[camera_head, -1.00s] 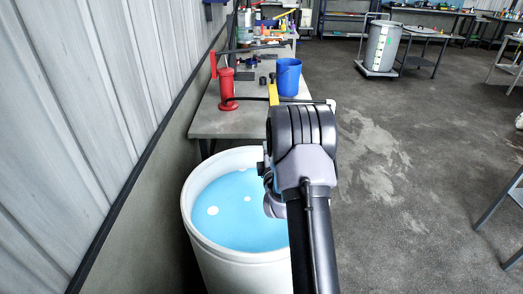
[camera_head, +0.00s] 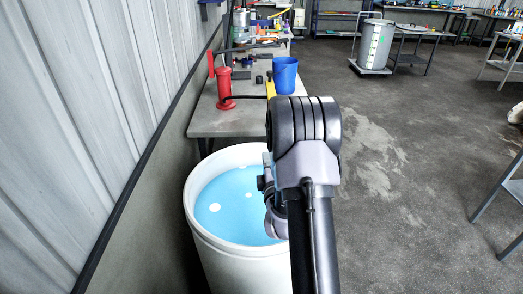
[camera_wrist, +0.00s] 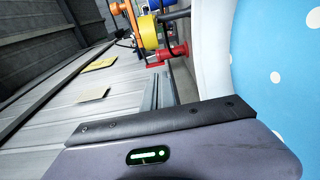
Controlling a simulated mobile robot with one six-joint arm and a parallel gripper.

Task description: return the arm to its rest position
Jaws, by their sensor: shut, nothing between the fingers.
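My arm reaches up from the bottom middle of the head view, and its thick black joint (camera_head: 303,118) stands in front of the table. My gripper is mostly hidden behind the arm there; only a small dark part shows left of it, over the drum's opening. In the wrist view, my gripper (camera_wrist: 166,78) shows as narrow grey fingers beyond a black bar, closed together and empty. The white drum (camera_head: 232,262) holds light blue liquid (camera_head: 235,210) with several white spots. The drum's rim and liquid also show at the right of the wrist view (camera_wrist: 262,60).
Behind the drum stands a grey table (camera_head: 225,123) with a red stand (camera_head: 224,90), a blue cup (camera_head: 285,75) and a yellow part (camera_head: 270,88). A corrugated wall (camera_head: 80,110) runs close along the left. Open floor (camera_head: 400,160) lies right; a grey bin (camera_head: 376,43) stands farther back.

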